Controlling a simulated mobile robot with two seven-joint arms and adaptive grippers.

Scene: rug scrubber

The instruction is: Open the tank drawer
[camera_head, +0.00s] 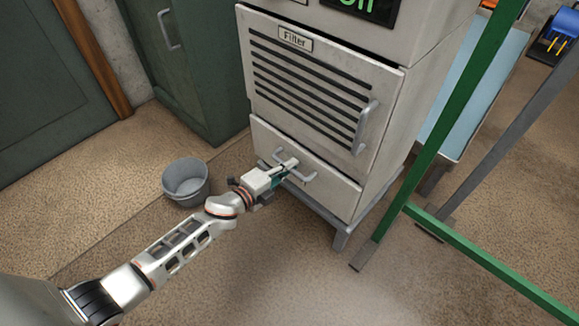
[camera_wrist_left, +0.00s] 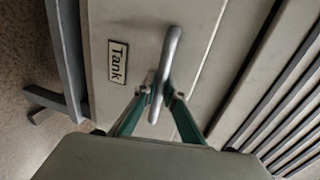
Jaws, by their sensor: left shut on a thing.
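The tank drawer (camera_head: 338,192) is the pale bottom drawer of the machine, below the filter panel. Its front looks flush or nearly flush with the body in the head view. In the left wrist view the drawer front (camera_wrist_left: 200,30) carries a "Tank" label (camera_wrist_left: 117,64). My left gripper (camera_head: 289,171) is at the drawer's grey bar handle (camera_head: 309,179). In the left wrist view its two green-sided fingers (camera_wrist_left: 160,92) close around the handle (camera_wrist_left: 171,50) from both sides. The label is hidden in the head view. My right gripper is not in view.
The filter panel (camera_head: 310,90) with its own handle (camera_head: 362,128) is above the drawer. A grey bucket (camera_head: 186,182) stands on the floor left of the gripper. A green metal frame (camera_head: 450,110) stands at the right. The floor in front of the drawer is clear apart from my arm.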

